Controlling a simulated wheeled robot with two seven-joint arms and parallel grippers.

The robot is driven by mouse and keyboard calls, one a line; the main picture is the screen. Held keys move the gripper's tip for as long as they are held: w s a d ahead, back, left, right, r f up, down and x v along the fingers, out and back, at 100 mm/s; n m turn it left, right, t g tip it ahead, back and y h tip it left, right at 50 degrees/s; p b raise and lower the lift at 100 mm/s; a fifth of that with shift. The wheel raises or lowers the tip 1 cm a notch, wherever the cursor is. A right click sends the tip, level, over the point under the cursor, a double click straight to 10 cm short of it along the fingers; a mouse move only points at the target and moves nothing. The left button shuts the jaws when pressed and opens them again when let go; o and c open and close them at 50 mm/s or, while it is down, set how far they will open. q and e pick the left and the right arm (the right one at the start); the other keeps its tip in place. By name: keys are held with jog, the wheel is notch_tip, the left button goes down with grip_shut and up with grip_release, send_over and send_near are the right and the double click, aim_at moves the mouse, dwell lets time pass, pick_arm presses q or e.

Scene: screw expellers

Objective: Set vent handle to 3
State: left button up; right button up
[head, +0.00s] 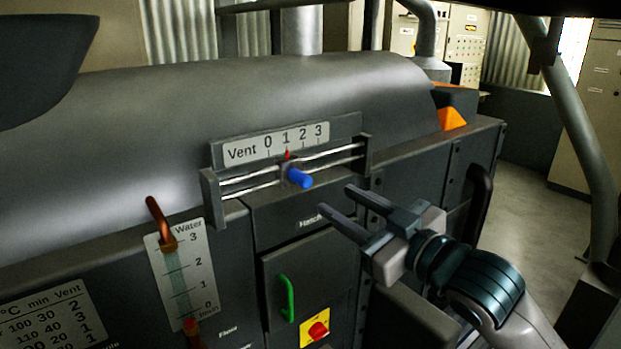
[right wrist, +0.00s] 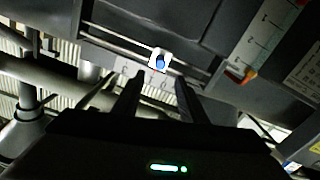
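The vent handle (head: 299,178) is a blue knob on a slider block that rides on two metal rails. Its red pointer stands at about 1 on the Vent scale (head: 276,144), which runs from 0 to 3. In the right wrist view the blue knob (right wrist: 160,63) shows ahead, between and beyond the fingertips. My right gripper (head: 336,206) is open and empty, to the right of and below the knob, apart from it. The right wrist view also shows its two fingers (right wrist: 157,85) spread. My left gripper is not in view; a dark shape fills the head view's upper left corner.
Below the rails are a hatch door with a green handle (head: 287,298) and a red knob on a yellow plate (head: 315,328). A Water scale (head: 183,275) with a copper-coloured lever stands at left. Rail end brackets (head: 211,198) bound the slider. Open floor lies at right.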

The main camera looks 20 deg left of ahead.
aim_at(308, 183)
jog(key=p+x, duration=0.2)
jog(key=x, duration=0.8)
jog(key=shift+p, duration=0.4)
grip_shut()
jog(key=w+d, duration=0.5)
jog(key=w, duration=0.1)
jog(key=shift+w, duration=0.25)
jog(key=shift+c, duration=2.1)
grip_release()
jog(key=shift+d, duration=0.1)
jog(key=o, duration=0.4)
jog(key=shift+w+d, duration=0.1)
jog(key=shift+w, duration=0.05)
